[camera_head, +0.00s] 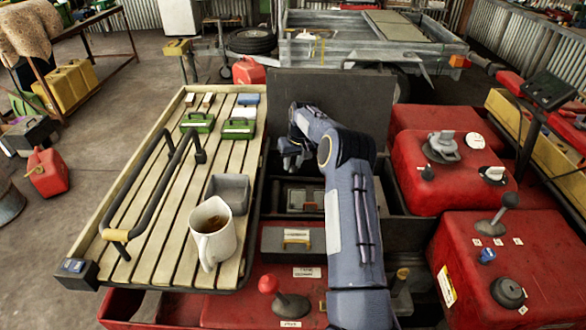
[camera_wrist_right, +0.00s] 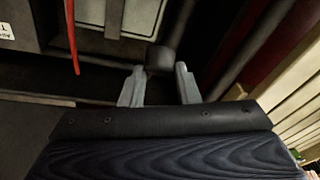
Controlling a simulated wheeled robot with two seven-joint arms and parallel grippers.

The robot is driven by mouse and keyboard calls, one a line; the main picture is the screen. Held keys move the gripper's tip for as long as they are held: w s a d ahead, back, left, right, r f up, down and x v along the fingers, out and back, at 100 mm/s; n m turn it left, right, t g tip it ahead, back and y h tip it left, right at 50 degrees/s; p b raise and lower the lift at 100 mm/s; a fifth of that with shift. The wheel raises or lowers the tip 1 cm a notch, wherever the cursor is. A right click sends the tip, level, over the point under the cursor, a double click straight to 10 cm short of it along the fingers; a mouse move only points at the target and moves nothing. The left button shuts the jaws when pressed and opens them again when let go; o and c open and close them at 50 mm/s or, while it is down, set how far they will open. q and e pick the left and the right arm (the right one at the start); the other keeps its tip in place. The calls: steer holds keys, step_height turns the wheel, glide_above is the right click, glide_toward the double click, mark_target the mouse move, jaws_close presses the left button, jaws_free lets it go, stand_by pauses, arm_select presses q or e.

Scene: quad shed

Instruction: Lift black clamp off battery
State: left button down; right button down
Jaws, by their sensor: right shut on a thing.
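My right arm reaches into the open bay in the head view, and its gripper (camera_head: 290,158) is at the bay's left side, partly hidden by my wrist. In the right wrist view the two fingers of the gripper (camera_wrist_right: 160,88) stand on either side of a small black piece, the black clamp (camera_wrist_right: 160,58), and are shut on it. A grey box, which looks like the battery (camera_wrist_right: 118,14), lies beyond the fingers. In the head view it appears as a dark grey box (camera_head: 305,199) in the bay. I cannot tell whether clamp and battery touch. My left gripper is not in view.
A slatted wooden rack (camera_head: 150,235) with a black rail, a white mug (camera_head: 212,232) and green boxes lies left of the bay. Red bodywork (camera_head: 440,170) with levers is on the right. A raised dark panel (camera_head: 335,95) stands behind. A red strand (camera_wrist_right: 72,35) hangs near the battery.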

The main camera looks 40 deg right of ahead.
steer(key=shift+w+d+r, duration=0.2)
steer(key=shift+d+r, duration=0.05)
steer(key=shift+d, duration=0.3)
steer(key=c, duration=1.1)
jaws_free()
steer(key=shift+d+f, duration=0.1)
steer(key=shift+f, duration=0.1)
steer(key=shift+a+r, duration=0.1)
steer(key=shift+a, duration=0.1)
steer(key=shift+r, duration=0.1)
step_height(320, 180, up, 7)
steer(key=s, duration=0.1)
steer(key=shift+s+d+r+b, duration=0.15)
steer(key=shift+s+r+b, duration=0.1)
steer(key=shift+b, duration=0.15)
